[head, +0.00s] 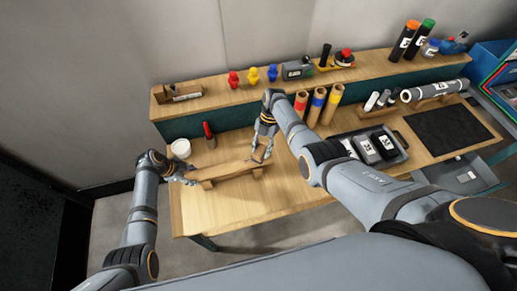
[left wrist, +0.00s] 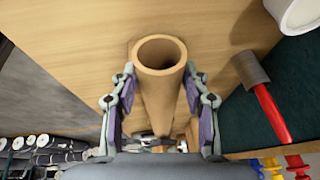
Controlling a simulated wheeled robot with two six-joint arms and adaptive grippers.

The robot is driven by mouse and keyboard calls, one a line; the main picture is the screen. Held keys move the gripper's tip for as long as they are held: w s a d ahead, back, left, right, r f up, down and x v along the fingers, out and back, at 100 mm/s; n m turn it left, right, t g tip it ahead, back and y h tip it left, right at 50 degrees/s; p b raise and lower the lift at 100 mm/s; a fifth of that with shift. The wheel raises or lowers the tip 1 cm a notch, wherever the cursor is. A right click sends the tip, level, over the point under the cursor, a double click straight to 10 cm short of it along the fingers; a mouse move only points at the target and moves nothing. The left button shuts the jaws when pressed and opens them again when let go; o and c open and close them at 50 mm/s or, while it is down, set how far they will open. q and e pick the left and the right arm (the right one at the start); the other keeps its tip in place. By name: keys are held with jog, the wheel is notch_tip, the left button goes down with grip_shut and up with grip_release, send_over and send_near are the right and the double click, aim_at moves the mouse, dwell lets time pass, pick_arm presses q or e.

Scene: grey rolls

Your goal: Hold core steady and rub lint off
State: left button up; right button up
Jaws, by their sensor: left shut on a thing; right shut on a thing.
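The core (head: 225,171) is a plain brown tube lying lengthwise on a low wooden cradle (head: 207,184) on the bench. My left gripper (head: 188,177) is shut on the core at its left end. In the left wrist view the core's open round end (left wrist: 160,52) shows between my left gripper's purple-padded fingers (left wrist: 160,78). My right gripper (head: 262,157) points down at the core's right end, and its fingers look closed around it. The exact contact there is too small to make out. I cannot make out any lint.
A shelf (head: 215,92) runs along the back. A black tray (head: 390,150) stands right. The bench front is clear.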

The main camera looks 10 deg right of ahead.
jog(key=shift+s+a+f, duration=0.1)
jog(key=shift+a+f, duration=0.05)
jog(key=shift+a, duration=1.95)
jog(key=shift+a+f, duration=0.15)
jog(key=shift+a, duration=1.9)
jog(key=shift+a+f, duration=0.1)
jog(key=shift+a, duration=0.5)
jog(key=shift+s, duration=0.1)
jog(key=shift+s+f, duration=0.1)
jog(key=shift+a, duration=0.1)
jog(key=r, duration=0.2)
jog(key=w+r, duration=0.1)
jog(key=shift+a+r, duration=0.3)
jog(key=r, duration=0.4)
jog(key=shift+s+d+r, duration=0.3)
jog(key=shift+s+r, duration=0.1)
jog(key=shift+f, duration=0.1)
